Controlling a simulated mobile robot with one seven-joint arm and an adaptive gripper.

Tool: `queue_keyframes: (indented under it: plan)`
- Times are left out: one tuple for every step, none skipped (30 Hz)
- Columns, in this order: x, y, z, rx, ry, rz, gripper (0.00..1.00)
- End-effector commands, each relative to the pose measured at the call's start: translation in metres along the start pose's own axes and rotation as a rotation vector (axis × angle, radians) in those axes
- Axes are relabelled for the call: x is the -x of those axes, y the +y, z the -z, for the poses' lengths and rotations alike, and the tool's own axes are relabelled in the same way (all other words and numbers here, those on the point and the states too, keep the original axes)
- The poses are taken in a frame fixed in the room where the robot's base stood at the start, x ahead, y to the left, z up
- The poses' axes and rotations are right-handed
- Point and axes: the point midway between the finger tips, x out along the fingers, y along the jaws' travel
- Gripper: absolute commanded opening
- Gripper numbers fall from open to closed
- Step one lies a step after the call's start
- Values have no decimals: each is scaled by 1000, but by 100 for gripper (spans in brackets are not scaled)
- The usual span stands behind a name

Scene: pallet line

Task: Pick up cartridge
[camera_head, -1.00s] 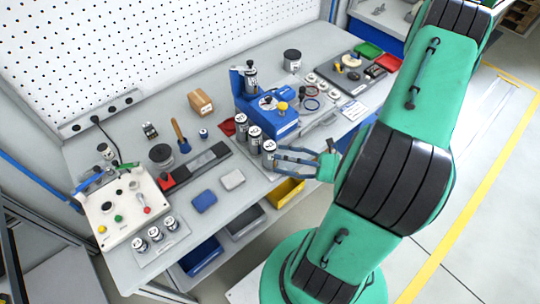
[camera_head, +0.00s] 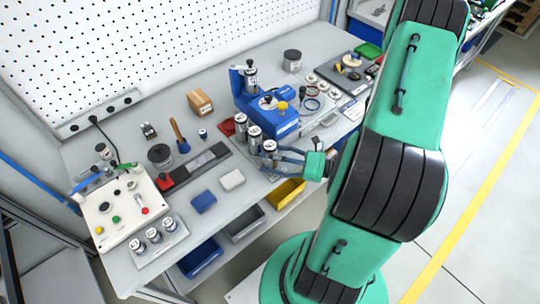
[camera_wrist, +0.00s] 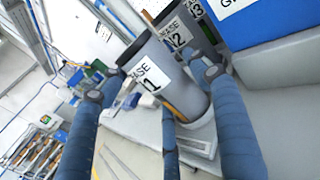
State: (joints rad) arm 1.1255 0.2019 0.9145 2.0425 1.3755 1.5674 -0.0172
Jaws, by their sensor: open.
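Three grey cylindrical cartridges with white labels stand upright in a row beside the blue machine. The nearest cartridge (camera_head: 268,147) shows in the wrist view as the one labelled 1 (camera_wrist: 150,75). The ones labelled 2 (camera_wrist: 178,36) and 3 (camera_wrist: 198,18) stand behind it. My gripper (camera_head: 277,157) is open at the nearest cartridge. In the wrist view my gripper (camera_wrist: 152,85) has its fingers spread on both sides of cartridge 1, with another finger low in front. I cannot tell whether any finger touches it.
The blue machine (camera_head: 275,122) stands close behind the cartridges. A white control box (camera_head: 122,213) and a tray of small cans (camera_head: 157,247) are at left. Blue (camera_head: 203,201) and white (camera_head: 232,180) blocks lie near the front edge. A yellow bin (camera_head: 286,192) hangs below.

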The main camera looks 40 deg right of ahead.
Motion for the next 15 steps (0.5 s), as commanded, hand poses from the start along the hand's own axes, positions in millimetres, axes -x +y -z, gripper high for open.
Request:
queue_keyframes:
  plan:
    - [0,0,0,0,0,0,62]
    - [0,0,0,0,0,0,62]
    - [0,0,0,0,0,0,62]
    - [0,0,0,0,0,0,62]
    - [0,0,0,0,0,0,62]
    - [0,0,0,0,0,0,62]
    - [0,0,0,0,0,0,62]
    - [0,0,0,0,0,0,60]
    - [0,0,0,0,0,0,53]
    - [0,0,0,0,0,0,47]
    - [0,0,0,0,0,0,41]
    - [0,0,0,0,0,0,33]
    - [0,0,0,0,0,0,27]
    - [0,0,0,0,0,0,21]
    - [0,0,0,0,0,0,19]
